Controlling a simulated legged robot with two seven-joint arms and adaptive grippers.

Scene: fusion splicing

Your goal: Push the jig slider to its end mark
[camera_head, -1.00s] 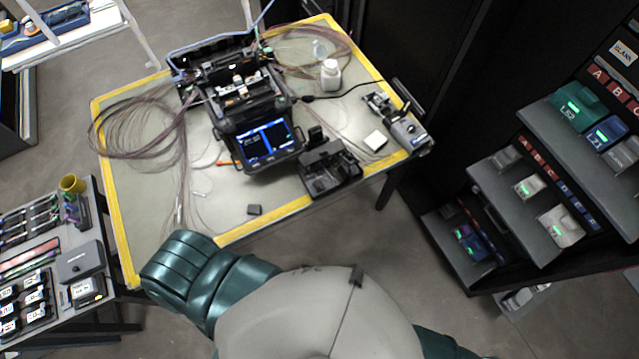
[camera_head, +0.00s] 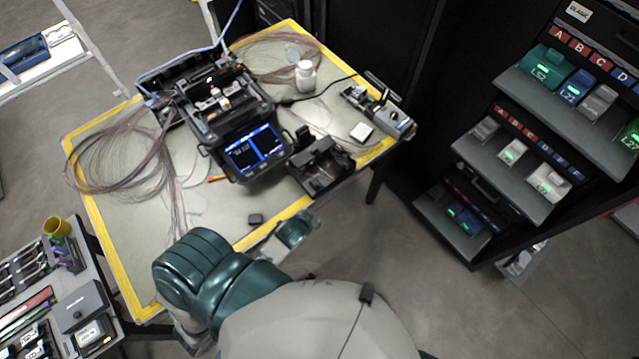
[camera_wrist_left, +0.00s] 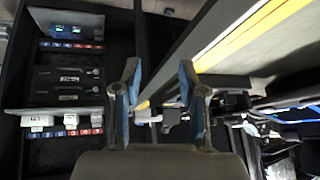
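A small grey device (camera_head: 378,112) with a bar-like part stands at the table's right corner in the head view. It looks like the jig; its slider and end mark are too small to make out. My left gripper (camera_wrist_left: 160,82) shows in the left wrist view with two blue-grey fingers spread apart and nothing between them. It is beside the table's yellow edge, and small grey parts show past the fingertips, perhaps the jig. In the head view a teal and grey part of my arm is at the table's front edge; its fingers cannot be made out. My right gripper is not in view.
The splicer (camera_head: 228,115) with its lit screen stands mid-table, and a black device (camera_head: 320,165) sits at the front right. A shelf rack (camera_head: 545,130) stands right of the table.

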